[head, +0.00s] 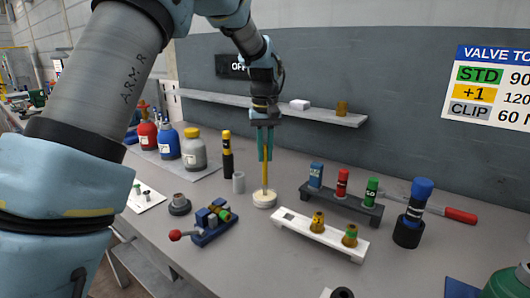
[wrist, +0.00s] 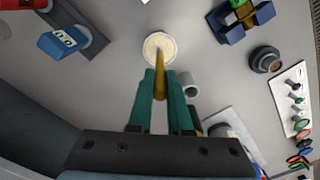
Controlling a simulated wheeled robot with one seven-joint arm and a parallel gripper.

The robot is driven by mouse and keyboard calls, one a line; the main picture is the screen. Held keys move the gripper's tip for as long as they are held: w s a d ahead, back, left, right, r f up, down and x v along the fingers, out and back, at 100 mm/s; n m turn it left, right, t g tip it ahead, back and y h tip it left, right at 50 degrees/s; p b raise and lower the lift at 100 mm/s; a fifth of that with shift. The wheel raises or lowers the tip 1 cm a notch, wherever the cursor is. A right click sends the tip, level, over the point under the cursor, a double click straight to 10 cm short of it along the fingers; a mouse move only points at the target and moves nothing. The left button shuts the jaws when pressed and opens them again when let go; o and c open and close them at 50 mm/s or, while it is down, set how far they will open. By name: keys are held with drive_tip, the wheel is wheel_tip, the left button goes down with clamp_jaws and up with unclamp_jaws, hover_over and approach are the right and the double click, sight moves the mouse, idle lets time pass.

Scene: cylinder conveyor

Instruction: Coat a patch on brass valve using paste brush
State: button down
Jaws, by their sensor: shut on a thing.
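My gripper (head: 265,150) is shut on the paste brush (head: 265,178), a yellow stick pointing down between its green fingers; the fingers also show in the wrist view (wrist: 160,88). The brush's lower end is at a round white dish of pale paste (head: 264,203), in or just above the paste; I cannot tell which. The dish also shows in the wrist view (wrist: 147,53). A brass valve with green on it (head: 220,212) appears to sit in a blue vise (head: 212,230) with a red-knobbed handle. Two more brass-coloured pieces (head: 318,222) stand on a white rack (head: 296,229), one with a green top.
A grey metal cylinder (head: 239,183) and a black-and-yellow tool (head: 227,155) stand left of the dish. A dark rack (head: 345,203) holds blue, red and green pieces at right. Bottles (head: 194,152) stand behind left. A wall shelf (head: 220,99) runs behind my gripper.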

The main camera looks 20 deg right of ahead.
drive_tip(key=shift+r+p, duration=2.85)
drive_tip(key=shift+r, duration=0.65)
drive_tip(key=shift+s+f, duration=0.1)
